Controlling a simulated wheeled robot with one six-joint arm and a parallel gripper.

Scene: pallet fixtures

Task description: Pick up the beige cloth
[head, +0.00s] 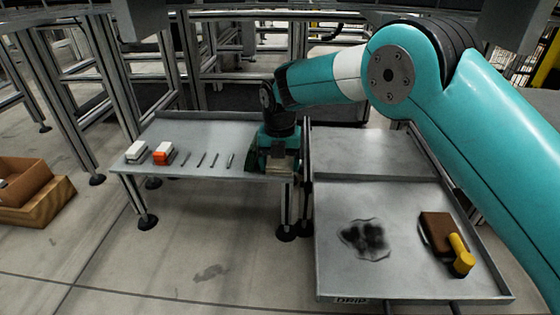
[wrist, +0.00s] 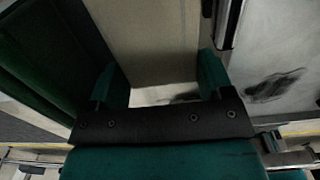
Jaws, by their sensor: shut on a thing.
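The beige cloth (wrist: 150,45) fills the space between the two green fingers of my gripper (wrist: 160,80) in the wrist view. It looks like a flat, pale, block-like piece. In the head view my gripper (head: 278,158) points down at the right end of the left table, shut on the cloth (head: 282,165). The gripper hides part of the cloth there. I cannot tell whether the cloth touches the tabletop.
A dark green item (wrist: 45,55) lies close left of the cloth. The left table (head: 205,135) holds a white block (head: 136,151), an orange-and-white block (head: 162,153) and several thin rods. The right tray (head: 335,270) has a dark stain (head: 367,238) and a brown block with yellow handle (head: 437,232).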

